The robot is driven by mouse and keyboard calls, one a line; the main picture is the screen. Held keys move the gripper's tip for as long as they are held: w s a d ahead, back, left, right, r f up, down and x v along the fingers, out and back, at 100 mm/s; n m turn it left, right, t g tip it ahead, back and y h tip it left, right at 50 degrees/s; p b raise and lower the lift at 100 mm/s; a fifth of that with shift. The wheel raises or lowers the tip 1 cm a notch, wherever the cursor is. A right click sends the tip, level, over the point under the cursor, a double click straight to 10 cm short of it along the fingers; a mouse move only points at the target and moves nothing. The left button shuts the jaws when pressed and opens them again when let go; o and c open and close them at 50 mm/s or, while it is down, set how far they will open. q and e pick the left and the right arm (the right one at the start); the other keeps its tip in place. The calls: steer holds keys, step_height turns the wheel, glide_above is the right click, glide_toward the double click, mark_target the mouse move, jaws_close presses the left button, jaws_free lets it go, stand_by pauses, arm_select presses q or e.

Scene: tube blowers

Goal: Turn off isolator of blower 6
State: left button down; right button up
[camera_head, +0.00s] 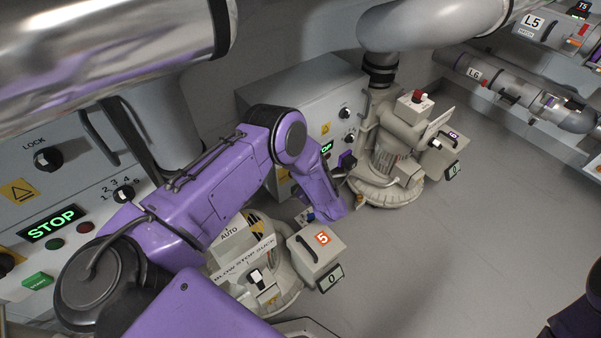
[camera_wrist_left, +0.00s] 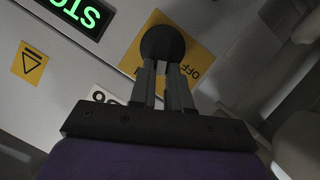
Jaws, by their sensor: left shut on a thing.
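In the left wrist view, a round black isolator knob (camera_wrist_left: 162,42) sits on a yellow plate (camera_wrist_left: 201,58) with OFF lettering. My left gripper (camera_wrist_left: 167,75) is shut on this knob, with its two fingers on the knob's near part. The knob's exact pointing is hidden by the fingers. In the head view, my purple left arm reaches to the rear grey cabinet (camera_head: 300,88); the fingers and knob are hidden behind the arm. Beside that cabinet stands the rear blower (camera_head: 385,160). A purple label shows on it, too small to read.
In the wrist view, a lit green STOP display (camera_wrist_left: 88,15) shows on the panel. The nearer blower has a box marked 5 (camera_head: 318,245). A left cabinet with its own STOP display (camera_head: 48,222) stands close to my arm. Large pipes (camera_head: 430,25) run overhead. The floor (camera_head: 480,230) at right is clear.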

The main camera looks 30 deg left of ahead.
arm_select(q)
steer(key=shift+s+f+n+t, duration=0.15)
steer(key=shift+s+n+t, duration=0.15)
steer(key=shift+n, duration=0.2)
stand_by(0.3)
steer(key=c, duration=1.1)
jaws_free()
steer(key=p+v, duration=0.2)
steer(key=v, duration=0.8)
steer(key=shift+s+d, duration=0.15)
steer(key=shift+s, duration=0.05)
